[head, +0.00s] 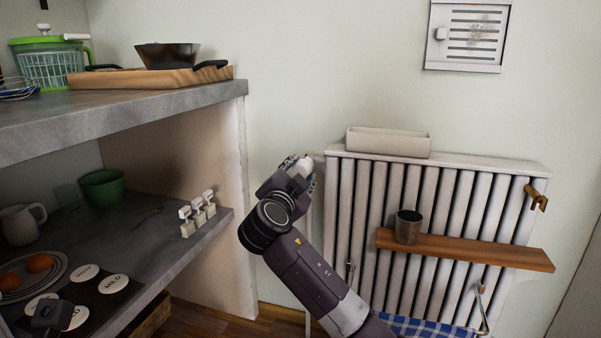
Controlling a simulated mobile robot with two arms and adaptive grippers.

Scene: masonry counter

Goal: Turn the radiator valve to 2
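The white ribbed radiator (370,215) stands against the wall on the right. Its valve appears as a small whitish knob (306,163) at the radiator's upper left, mostly hidden behind my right gripper (304,170). The gripper's fingers are at the knob, but I cannot tell whether they are closed on it. The number markings on the valve are not readable. Part of what may be my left gripper (50,315) shows as a dark shape at the lower left, with its fingers not clear.
A wooden shelf (480,250) with a metal cup (408,227) crosses the radiator front. A beige trough (388,142) sits on top. A brass hook (537,198) is at the right. The masonry counter (150,100) and its lower shelf bound the left side.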

